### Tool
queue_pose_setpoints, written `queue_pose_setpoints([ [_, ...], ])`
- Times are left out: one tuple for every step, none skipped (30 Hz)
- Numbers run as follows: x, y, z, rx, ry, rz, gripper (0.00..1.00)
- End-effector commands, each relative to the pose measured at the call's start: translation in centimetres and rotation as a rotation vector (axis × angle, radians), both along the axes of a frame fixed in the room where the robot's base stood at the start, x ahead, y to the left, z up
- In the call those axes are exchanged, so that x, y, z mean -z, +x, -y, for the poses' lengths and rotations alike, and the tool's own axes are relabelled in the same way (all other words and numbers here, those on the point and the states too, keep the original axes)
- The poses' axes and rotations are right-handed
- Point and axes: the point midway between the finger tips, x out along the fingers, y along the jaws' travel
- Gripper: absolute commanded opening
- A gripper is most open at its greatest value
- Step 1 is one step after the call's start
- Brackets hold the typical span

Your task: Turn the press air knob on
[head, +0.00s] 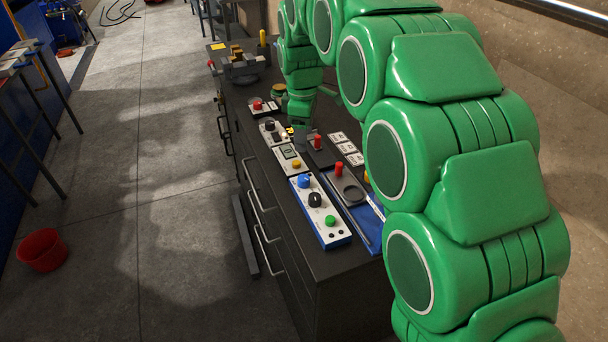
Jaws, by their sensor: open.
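Several control boxes stand in a row along the dark bench top (345,265). The nearest box (333,236) is white and blue, with a blue knob (304,181), a black knob (315,200) and a green button (330,220). Behind it is a box with a small display and a yellow knob (296,164). Farther back is a box with a black knob (269,126), then one with a red button (257,104). I cannot tell which is the press air knob. My gripper (301,132), small and partly hidden, is open just right of the black-knob box.
Red-topped levers (338,169), white label cards (346,147) and a blue tray (367,229) lie right of the boxes. A vise-like fixture (243,66) stands at the far end. My green arm covers the right side. The floor left of the bench is clear except a red bucket (42,250).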

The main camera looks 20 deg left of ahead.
Motion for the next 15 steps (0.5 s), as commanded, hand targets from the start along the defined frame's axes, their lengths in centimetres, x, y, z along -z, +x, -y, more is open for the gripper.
queue_pose_setpoints([
  [0.8,-0.1,0.0,0.0,-0.001,-0.002,0.62],
  [1.2,0.0,0.0,0.0,0.0,-0.001,0.62],
  [1.7,0.0,0.0,0.0,0.0,0.001,0.62],
  [2.3,0.0,0.0,0.0,0.0,-0.001,0.62],
  [2.9,0.0,0.0,0.0,-0.001,-0.002,0.62],
  [3.5,-0.1,0.0,0.0,-0.001,-0.002,0.62],
  [3.9,-0.1,0.0,0.0,-0.001,-0.001,0.62],
  [4.4,0.0,0.0,0.0,-0.001,0.0,0.62],
  [5.2,0.0,0.0,0.0,-0.001,-0.001,0.62],
  [5.7,-0.1,0.1,0.0,-0.002,-0.002,0.62],
  [6.0,-0.1,0.1,0.0,-0.002,-0.001,0.62],
  [6.3,0.0,0.0,0.0,-0.001,-0.001,0.62],
  [6.4,0.0,0.0,0.0,-0.001,0.0,0.62],
  [6.5,0.0,0.0,0.0,0.0,0.001,0.62],
  [6.7,0.0,0.0,0.0,0.0,0.002,0.62],
])
